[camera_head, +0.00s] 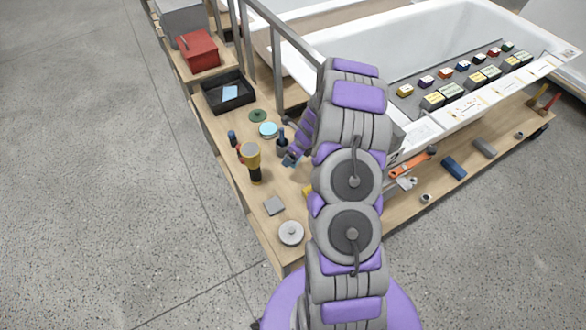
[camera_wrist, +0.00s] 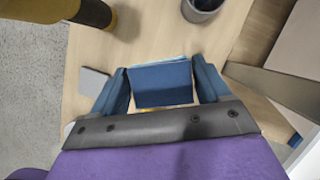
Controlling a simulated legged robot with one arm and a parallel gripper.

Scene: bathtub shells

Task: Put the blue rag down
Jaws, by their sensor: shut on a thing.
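The blue rag (camera_wrist: 162,84) shows in the wrist view as a folded, flat blue piece between the two fingers of my gripper (camera_wrist: 160,78). My gripper is shut on it.
A yellow and black tool (camera_head: 252,160), a dark cup (camera_head: 282,144) and a light blue round tin (camera_head: 268,130) stand close by. A grey square (camera_head: 273,206) and a pale disc (camera_head: 291,232) lie nearer. A black tray (camera_head: 228,104) and red box (camera_head: 197,50) are behind.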

